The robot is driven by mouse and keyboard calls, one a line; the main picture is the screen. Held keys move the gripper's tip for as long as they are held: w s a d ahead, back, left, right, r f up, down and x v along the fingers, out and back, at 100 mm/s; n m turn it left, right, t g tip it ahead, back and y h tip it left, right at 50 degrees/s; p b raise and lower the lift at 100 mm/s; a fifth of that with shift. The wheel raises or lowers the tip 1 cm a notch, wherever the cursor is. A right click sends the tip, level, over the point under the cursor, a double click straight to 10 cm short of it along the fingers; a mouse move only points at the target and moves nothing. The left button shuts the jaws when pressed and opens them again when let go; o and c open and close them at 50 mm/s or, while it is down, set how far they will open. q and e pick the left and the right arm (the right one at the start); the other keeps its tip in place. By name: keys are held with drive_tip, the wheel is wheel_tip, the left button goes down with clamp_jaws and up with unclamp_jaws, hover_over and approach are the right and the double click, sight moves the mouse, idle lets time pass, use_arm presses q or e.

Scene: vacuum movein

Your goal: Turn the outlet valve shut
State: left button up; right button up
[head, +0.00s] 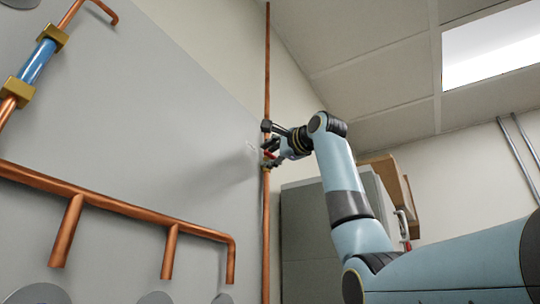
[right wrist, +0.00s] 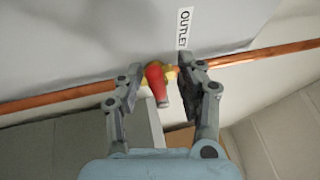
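The outlet valve has a red handle (right wrist: 156,82) on a brass body (right wrist: 171,73), set in a copper pipe (right wrist: 255,55). A white label (right wrist: 184,28) reading OUTLET is on the wall beside it. My right gripper (right wrist: 166,70) is open, with one finger on each side of the red handle. Gaps show between the handle and both fingers. In the head view my right gripper (head: 267,145) is at the vertical copper pipe (head: 267,60), and a little red of the handle (head: 271,156) shows. The fingers hide most of the valve there. My left gripper is not in view.
A grey panel (head: 165,110) stands at the left with a copper manifold pipe (head: 110,204) and a blue sight tube (head: 37,62) on it. Grey cabinets (head: 305,230) and a brown box (head: 385,180) stand behind my right arm.

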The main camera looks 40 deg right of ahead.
drive_tip(key=shift+s, duration=0.1)
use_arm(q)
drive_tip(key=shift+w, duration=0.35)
use_arm(e)
drive_tip(key=s+f, duration=0.2)
drive_tip(key=s, duration=0.9)
drive_tip(key=shift+s+a, duration=0.15)
drive_tip(key=shift+s, duration=0.15)
